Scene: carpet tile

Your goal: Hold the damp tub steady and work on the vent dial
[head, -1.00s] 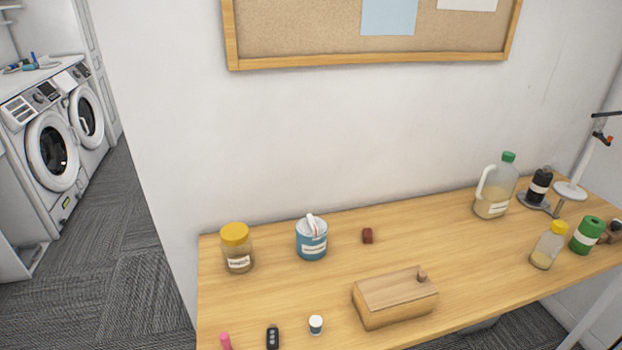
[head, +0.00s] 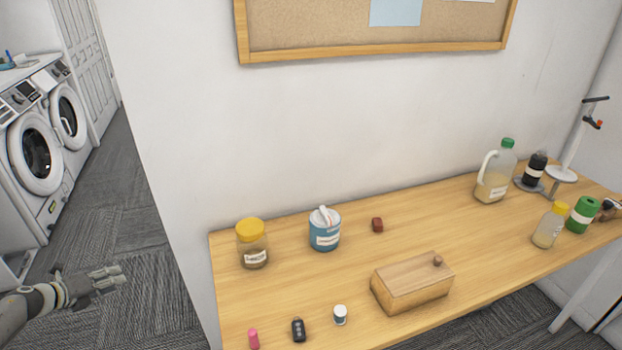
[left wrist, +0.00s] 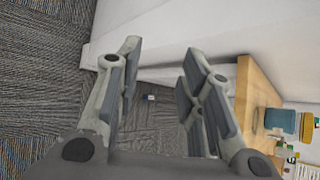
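A blue tub (head: 325,232) with a white label and a white top stands upright toward the back left of the wooden table in the head view. A white piece sticks up from its top; I cannot make out a dial marking. My left gripper (head: 118,276) is left of the table, over the carpet, well apart from the tub. The left wrist view shows its two fingers (left wrist: 160,52) spread, with nothing between them. My right gripper is in neither view.
Bottles stand at the right.

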